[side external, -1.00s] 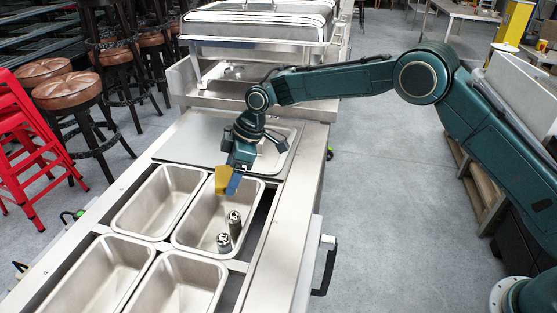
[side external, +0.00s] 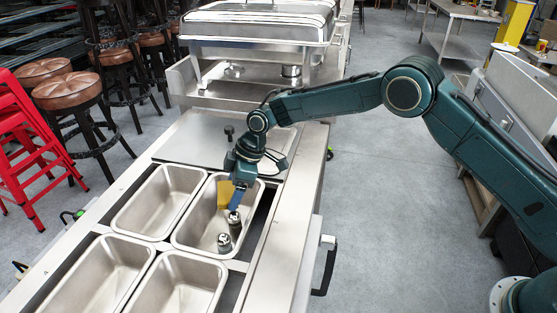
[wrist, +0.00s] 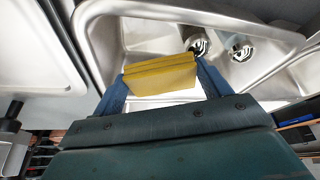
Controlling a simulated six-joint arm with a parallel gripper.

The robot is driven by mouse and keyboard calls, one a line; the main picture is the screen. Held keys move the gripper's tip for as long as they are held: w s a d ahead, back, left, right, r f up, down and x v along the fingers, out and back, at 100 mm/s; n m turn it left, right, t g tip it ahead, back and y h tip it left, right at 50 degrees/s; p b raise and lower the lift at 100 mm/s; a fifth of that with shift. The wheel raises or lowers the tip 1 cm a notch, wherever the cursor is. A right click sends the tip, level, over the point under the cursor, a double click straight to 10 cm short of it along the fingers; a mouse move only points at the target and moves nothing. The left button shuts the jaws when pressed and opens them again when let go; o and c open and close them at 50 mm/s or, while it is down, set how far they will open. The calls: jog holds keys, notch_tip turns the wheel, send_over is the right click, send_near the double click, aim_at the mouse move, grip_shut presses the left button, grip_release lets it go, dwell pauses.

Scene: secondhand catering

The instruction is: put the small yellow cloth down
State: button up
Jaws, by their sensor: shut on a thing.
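The small yellow cloth (side external: 224,194) is folded into a block and held by my gripper (side external: 236,197). In the wrist view the yellow cloth (wrist: 160,77) spans between the two blue fingers of my gripper (wrist: 160,84), which are shut on it. In the side view the cloth is over or just inside the far end of the right-hand far steel pan (side external: 196,222), beside the two small metal shakers. Whether the cloth touches the pan cannot be told.
Two metal shakers, one nearer (side external: 224,243) and one farther (side external: 234,224), stand in the same pan. An empty steel pan (side external: 150,200) lies to the left, with more pans in front. A flat steel lid (side external: 195,145) lies behind.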

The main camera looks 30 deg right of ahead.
jog(key=shift+f, duration=0.5)
jog(key=shift+s+f, duration=0.1)
jog(key=shift+f, duration=0.2)
jog(key=o, duration=1)
jog(key=shift+f, duration=0.1)
jog(key=shift+c, duration=0.2)
jog(key=shift+s, duration=0.1)
jog(key=shift+r, duration=0.55)
jog(key=v, duration=1.2)
jog(key=shift+r, duration=0.3)
jog(key=shift+d, duration=0.1)
